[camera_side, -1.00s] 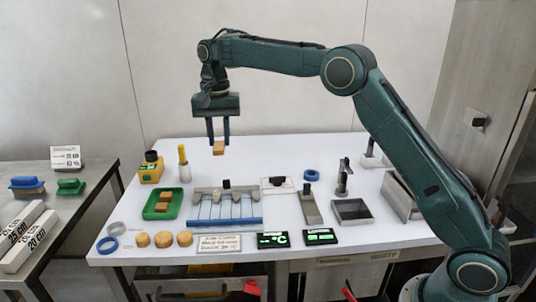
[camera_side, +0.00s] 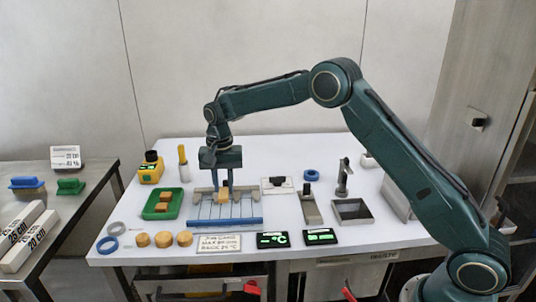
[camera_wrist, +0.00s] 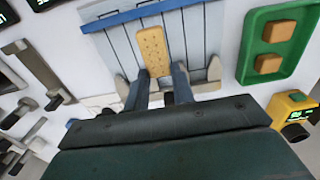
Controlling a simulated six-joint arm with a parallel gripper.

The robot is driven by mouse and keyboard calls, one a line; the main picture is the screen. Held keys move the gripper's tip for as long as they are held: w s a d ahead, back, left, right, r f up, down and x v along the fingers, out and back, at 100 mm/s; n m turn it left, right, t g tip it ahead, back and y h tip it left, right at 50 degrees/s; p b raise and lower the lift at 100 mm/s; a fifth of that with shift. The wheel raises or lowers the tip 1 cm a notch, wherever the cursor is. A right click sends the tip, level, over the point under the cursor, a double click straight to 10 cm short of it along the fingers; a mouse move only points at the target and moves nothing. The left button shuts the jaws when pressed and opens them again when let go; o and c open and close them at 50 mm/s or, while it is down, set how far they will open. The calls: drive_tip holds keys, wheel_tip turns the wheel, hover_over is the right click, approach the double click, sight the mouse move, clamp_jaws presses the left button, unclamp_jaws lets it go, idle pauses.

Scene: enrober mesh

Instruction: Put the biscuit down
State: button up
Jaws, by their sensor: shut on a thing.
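My gripper (camera_side: 223,189) is shut on a tan rectangular biscuit (camera_wrist: 152,50), low over the grey slatted rack with a blue front bar (camera_side: 212,222). In the wrist view my gripper (camera_wrist: 161,77) has a finger on each side of the biscuit's near end. The biscuit lies along the slats of the rack (camera_wrist: 199,41), with its dotted face showing. I cannot tell whether it touches the slats. In the side view the biscuit (camera_side: 223,198) is partly hidden by the fingers.
A green tray (camera_side: 150,213) with brown blocks stands left of the rack; it also shows in the wrist view (camera_wrist: 247,45). Several round biscuits (camera_side: 164,239) lie in front. A yellow device (camera_side: 151,172) stands behind the tray. A metal pan (camera_side: 352,211) is to the right.

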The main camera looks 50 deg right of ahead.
sight(226, 209)
drive_tip(key=shift+f, duration=0.8)
drive_tip(key=shift+f, duration=0.1)
drive_tip(key=shift+f, duration=2)
drive_tip(key=shift+f, duration=0.1)
drive_tip(key=o, duration=0.8)
drive_tip(key=shift+c, duration=0.2)
wheel_tip(226, 209, up, 12)
drive_tip(key=shift+f, duration=0.1)
drive_tip(key=shift+r, duration=0.2)
